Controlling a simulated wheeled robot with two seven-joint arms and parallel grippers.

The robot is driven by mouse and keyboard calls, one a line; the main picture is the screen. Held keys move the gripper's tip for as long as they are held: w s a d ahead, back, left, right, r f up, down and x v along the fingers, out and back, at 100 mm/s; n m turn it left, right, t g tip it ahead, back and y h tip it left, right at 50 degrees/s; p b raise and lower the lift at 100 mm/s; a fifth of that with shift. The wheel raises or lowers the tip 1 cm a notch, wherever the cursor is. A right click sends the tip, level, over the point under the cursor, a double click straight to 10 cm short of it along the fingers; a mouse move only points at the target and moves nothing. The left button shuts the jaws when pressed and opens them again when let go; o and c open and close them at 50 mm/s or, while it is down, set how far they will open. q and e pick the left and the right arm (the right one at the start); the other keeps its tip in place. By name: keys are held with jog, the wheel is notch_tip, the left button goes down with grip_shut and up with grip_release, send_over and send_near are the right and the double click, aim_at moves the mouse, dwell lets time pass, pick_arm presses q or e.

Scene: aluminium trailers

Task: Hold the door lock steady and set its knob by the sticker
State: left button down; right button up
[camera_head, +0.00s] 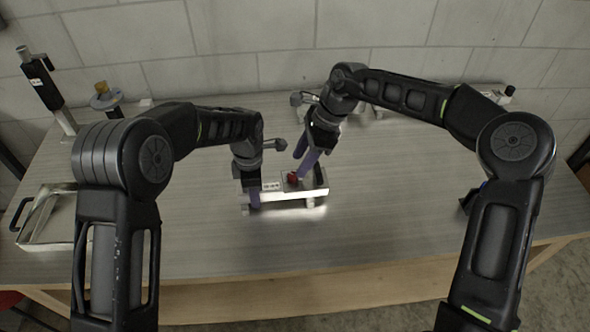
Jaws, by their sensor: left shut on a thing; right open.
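The door lock (290,196) is a long, light metal piece lying across the middle of the table. A small red knob (292,177) stands on its top, near the middle. My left gripper (252,199) is shut on the left end of the lock. My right gripper (304,166) is open above the lock, its purple fingers pointing down close to the knob, one on either side. Whether they touch the knob I cannot tell. A small pale patch with dark marks (271,185) lies left of the knob; it is too small to read, and I cannot tell if it is the sticker.
A metal tray with a dark handle (50,243) sits at the table's left edge. Grey parts lie behind my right gripper. The front of the table (330,248) is clear.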

aim_at(293, 174)
jog(key=shift+x, duration=2.3)
jog(key=shift+c, duration=0.4)
grip_shut()
jog(key=shift+r, duration=0.1)
